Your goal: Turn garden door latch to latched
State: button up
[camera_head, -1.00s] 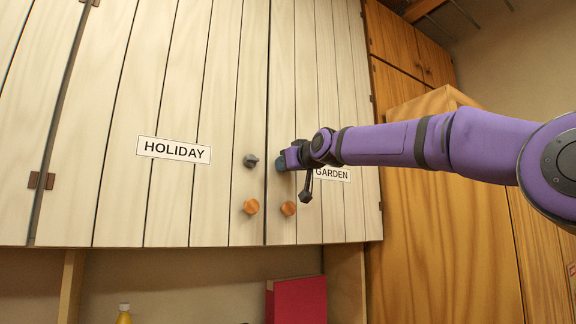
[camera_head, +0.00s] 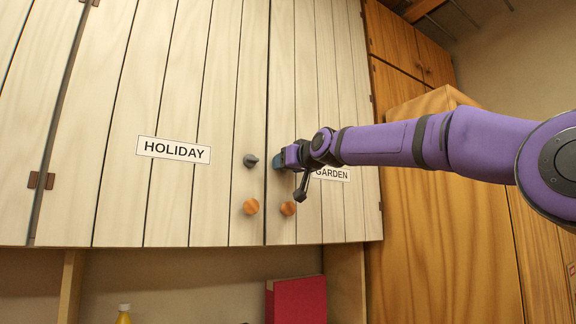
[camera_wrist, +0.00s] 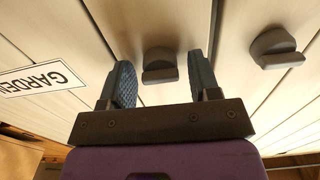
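The garden door (camera_head: 310,80) is the pale plank door on the right, with a GARDEN label (camera_head: 332,173) partly behind my arm. Its grey latch (camera_wrist: 160,65) shows in the wrist view between my two spread fingers, with a gap on each side. Its bar lies crosswise to the fingers. In the head view my gripper hides this latch. My gripper (camera_head: 279,161) is open in front of the garden door; its blue pads show in the wrist view (camera_wrist: 160,82). I cannot tell how far the fingertips are from the door.
The HOLIDAY door (camera_head: 220,100) is beside it on the left, with its own grey latch (camera_head: 251,161), also in the wrist view (camera_wrist: 276,48). Round wooden knobs (camera_head: 288,208) (camera_head: 251,207) sit below the latches. A red box (camera_head: 297,300) and yellow bottle (camera_head: 124,315) are below the cabinet.

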dwell(0.3)
jog(key=v, duration=1)
jog(key=shift+d+r, duration=0.1)
jog(key=shift+d, duration=0.1)
dwell(0.7)
jog(key=shift+s, duration=0.35)
dwell(0.4)
jog(key=shift+f, duration=0.25)
